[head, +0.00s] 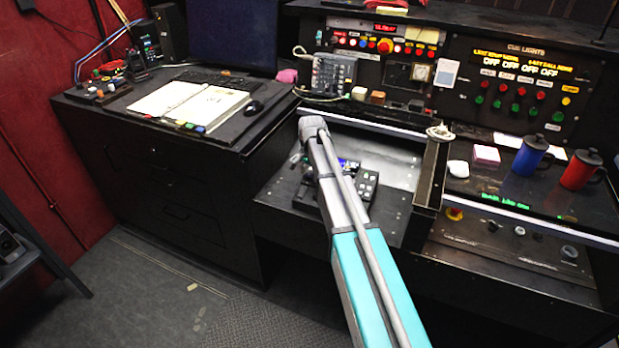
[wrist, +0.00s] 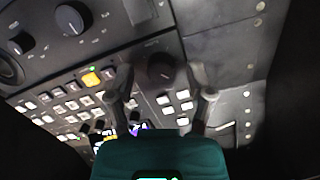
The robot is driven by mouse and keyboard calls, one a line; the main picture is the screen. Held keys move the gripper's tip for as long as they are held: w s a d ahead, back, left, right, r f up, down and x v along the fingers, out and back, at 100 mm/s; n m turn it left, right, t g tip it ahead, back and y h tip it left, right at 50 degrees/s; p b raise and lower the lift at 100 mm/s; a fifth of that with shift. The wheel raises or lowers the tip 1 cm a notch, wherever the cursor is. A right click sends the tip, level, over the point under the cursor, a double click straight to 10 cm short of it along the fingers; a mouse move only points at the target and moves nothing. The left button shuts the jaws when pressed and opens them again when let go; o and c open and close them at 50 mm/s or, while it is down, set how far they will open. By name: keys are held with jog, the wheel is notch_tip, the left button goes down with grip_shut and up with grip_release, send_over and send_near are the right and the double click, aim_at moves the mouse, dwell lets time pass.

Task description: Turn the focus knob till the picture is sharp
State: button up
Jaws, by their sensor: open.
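In the wrist view my gripper (wrist: 162,82) is open, with one grey finger on each side of a dark round knob (wrist: 160,66). The knob sits on a black control panel (wrist: 225,45). I cannot tell whether the fingers touch it, and no label on it is readable, so I cannot tell whether it is the focus knob. A small lit display (wrist: 138,128) shows partly behind the gripper body; its picture is too small and blurred to judge. In the head view my arm hides most of a small button panel (head: 367,185), and my gripper cannot be made out.
More knobs (wrist: 70,18) and rows of lit buttons (wrist: 70,104) lie left of the gripper. In the head view, an open binder (head: 205,105) lies on the left desk. A blue mug (head: 530,156) and a red mug (head: 580,170) stand on the right counter.

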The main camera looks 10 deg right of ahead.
jog(key=shift+f, duration=0.1)
grip_shut()
dwell(0.4)
jog(key=shift+n, duration=0.3)
jog(key=shift+n, duration=1.3)
grip_release()
jog(key=shift+m, duration=0.4)
